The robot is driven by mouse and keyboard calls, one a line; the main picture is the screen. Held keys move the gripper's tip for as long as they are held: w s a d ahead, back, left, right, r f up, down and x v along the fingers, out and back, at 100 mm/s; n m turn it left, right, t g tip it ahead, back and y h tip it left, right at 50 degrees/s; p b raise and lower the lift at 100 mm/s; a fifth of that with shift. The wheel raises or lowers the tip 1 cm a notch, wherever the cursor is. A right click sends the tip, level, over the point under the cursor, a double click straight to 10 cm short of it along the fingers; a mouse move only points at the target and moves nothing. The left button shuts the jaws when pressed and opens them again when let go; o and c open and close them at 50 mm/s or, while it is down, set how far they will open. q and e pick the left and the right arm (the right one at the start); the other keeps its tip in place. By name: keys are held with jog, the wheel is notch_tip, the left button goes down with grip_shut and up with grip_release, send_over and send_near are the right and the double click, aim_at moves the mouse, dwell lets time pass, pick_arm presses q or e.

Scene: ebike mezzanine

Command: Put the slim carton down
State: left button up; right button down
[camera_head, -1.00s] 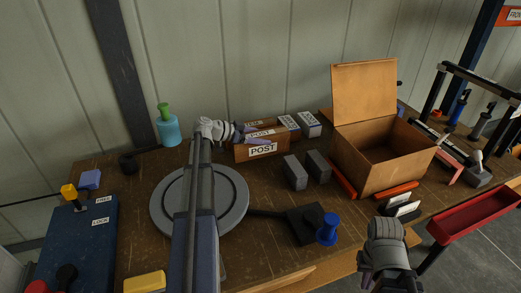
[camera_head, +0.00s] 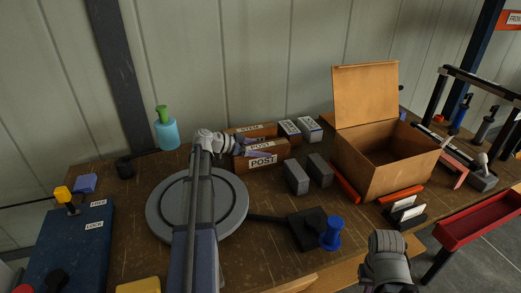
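The slim carton (camera_head: 282,151) is brown, with white POST labels on its top and front. It lies lengthwise, level, in front of a similar brown carton marked STEM (camera_head: 268,129). My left gripper (camera_head: 246,146) reaches in from the left and appears shut on the left part of the slim carton, its fingers partly hidden. The slim carton is at or just above the wooden bench; I cannot tell whether it touches. My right gripper (camera_head: 384,268) hangs at the bottom right, away from the cartons; its fingertips are not clear.
Two white-topped grey boxes (camera_head: 309,129) stand right of the cartons and two dark grey blocks (camera_head: 297,178) stand in front right. An open cardboard box (camera_head: 392,177) is further right. A grey turntable (camera_head: 232,205) lies below my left arm. A blue bottle (camera_head: 167,135) stands back left.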

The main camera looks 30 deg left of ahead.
pick_arm(q)
jog(key=shift+o, duration=0.9)
jog(key=shift+r, duration=0.25)
jog(key=p+v, duration=0.4)
jog(key=v, duration=0.6)
jog(key=shift+s+a+r+p, duration=0.1)
jog(key=shift+a+r+p, duration=0.05)
jog(key=shift+p, duration=0.15)
jog(key=shift+v, duration=0.75)
jog(key=shift+s, duration=0.1)
